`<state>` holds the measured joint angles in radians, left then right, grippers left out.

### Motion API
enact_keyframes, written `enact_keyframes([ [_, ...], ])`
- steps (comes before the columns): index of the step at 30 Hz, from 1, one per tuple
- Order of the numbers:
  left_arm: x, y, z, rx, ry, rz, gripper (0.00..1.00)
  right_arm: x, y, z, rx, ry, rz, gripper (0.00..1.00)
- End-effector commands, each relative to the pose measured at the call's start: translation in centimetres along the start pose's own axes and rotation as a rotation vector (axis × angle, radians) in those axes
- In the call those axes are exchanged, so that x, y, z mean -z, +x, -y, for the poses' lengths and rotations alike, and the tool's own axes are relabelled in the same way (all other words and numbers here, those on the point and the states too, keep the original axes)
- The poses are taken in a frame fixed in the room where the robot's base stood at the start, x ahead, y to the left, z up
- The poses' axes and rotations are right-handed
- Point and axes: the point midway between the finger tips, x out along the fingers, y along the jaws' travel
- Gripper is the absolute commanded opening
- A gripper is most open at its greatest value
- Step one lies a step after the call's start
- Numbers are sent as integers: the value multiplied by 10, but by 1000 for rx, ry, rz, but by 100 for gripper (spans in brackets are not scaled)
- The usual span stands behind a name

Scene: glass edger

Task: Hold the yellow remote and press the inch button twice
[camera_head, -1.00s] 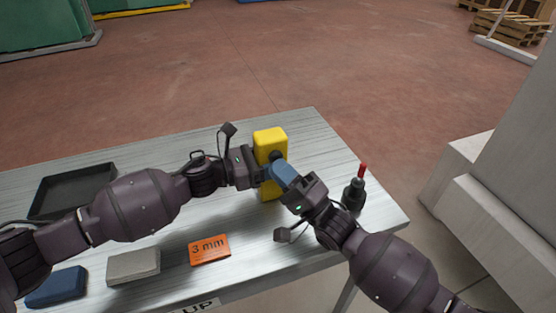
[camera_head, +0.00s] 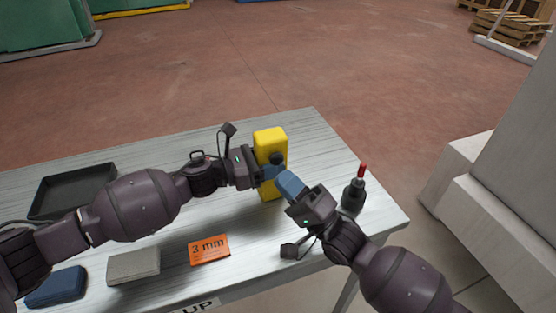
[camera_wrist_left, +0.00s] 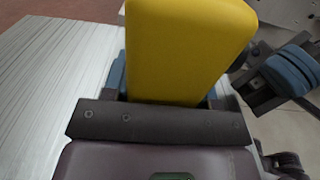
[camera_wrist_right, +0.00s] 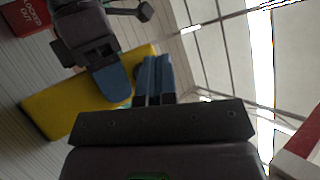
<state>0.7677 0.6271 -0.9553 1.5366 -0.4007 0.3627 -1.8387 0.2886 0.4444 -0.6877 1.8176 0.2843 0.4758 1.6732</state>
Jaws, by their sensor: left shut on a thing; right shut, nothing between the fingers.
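The yellow remote (camera_head: 268,143) stands upright over the table, held in my left gripper (camera_head: 270,172), which is shut around its sides. It fills the top of the left wrist view (camera_wrist_left: 188,45) and lies slanted in the right wrist view (camera_wrist_right: 62,103). My right gripper (camera_head: 291,186) is shut and empty, its blue fingertips just right of the remote and apart from it. The blue fingers also show in the right wrist view (camera_wrist_right: 153,78). A dark round part (camera_head: 277,158) shows on the remote's right side. The inch button cannot be made out.
A dark bottle with a red tip (camera_head: 354,194) stands close to my right gripper.

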Motion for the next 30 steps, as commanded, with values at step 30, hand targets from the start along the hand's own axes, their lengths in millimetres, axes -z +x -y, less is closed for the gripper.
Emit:
enact_keyframes([
  [30, 0, 0, 0, 0, -1, 0, 17, -18, -24, 18, 1, 0, 0, 0],
])
